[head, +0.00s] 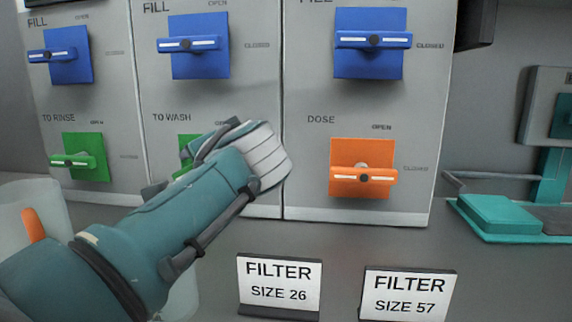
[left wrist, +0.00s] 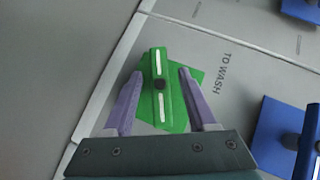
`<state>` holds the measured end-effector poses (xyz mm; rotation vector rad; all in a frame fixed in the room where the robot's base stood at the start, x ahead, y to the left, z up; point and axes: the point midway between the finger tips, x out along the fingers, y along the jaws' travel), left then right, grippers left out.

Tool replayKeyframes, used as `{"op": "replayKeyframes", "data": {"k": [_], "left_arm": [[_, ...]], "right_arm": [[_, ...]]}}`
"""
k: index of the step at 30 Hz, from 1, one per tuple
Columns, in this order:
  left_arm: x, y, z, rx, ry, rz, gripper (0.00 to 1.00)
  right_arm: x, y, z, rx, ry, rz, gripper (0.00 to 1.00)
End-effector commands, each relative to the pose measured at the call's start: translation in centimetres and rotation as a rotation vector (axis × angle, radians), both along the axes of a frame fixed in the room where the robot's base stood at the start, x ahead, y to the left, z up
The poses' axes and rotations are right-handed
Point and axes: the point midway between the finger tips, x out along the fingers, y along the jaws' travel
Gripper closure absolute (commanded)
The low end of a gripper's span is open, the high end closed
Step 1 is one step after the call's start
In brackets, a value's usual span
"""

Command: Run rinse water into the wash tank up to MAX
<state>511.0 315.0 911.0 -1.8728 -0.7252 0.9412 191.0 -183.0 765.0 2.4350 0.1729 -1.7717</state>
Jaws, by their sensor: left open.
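The TO WASH valve has a green plate (head: 186,143), mostly hidden behind my left arm in the head view. In the left wrist view its green handle (left wrist: 157,63) lies roughly parallel to the TO WASH lettering, so crosswise on the panel. My left gripper (left wrist: 160,76) is open, its purple fingers on either side of the handle, with gaps visible. The TO RINSE valve (head: 85,157) has a horizontal green handle. The blue FILL valve (head: 200,45) above TO WASH is also horizontal, toward CLOSED. Translucent vessels show partly at lower left; no MAX mark is visible. My right gripper is out of view.
Two more blue FILL valves (head: 60,54) (head: 370,43) and an orange DOSE valve (head: 361,168) sit on the panel. Signs for FILTER SIZE 26 (head: 279,283) and SIZE 57 (head: 408,294) stand in front. A teal device (head: 497,214) is at right.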

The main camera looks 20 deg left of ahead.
Motion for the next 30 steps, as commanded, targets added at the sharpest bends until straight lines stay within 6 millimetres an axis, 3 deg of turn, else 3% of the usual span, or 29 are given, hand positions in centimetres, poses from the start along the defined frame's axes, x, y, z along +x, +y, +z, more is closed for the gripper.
{"op": "replayKeyframes", "data": {"k": [9, 13, 30], "left_arm": [[-3.4, -5.0, 2.2, -0.004, 0.0, -0.002, 0.43], [-4.3, -6.3, 2.6, -0.003, -0.001, -0.001, 0.43], [-4.8, -6.9, 2.9, -0.001, -0.001, 0.0, 0.43]], "right_arm": [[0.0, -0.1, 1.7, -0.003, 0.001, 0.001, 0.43], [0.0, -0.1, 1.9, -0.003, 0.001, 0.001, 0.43], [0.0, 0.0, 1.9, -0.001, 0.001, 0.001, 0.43]]}}
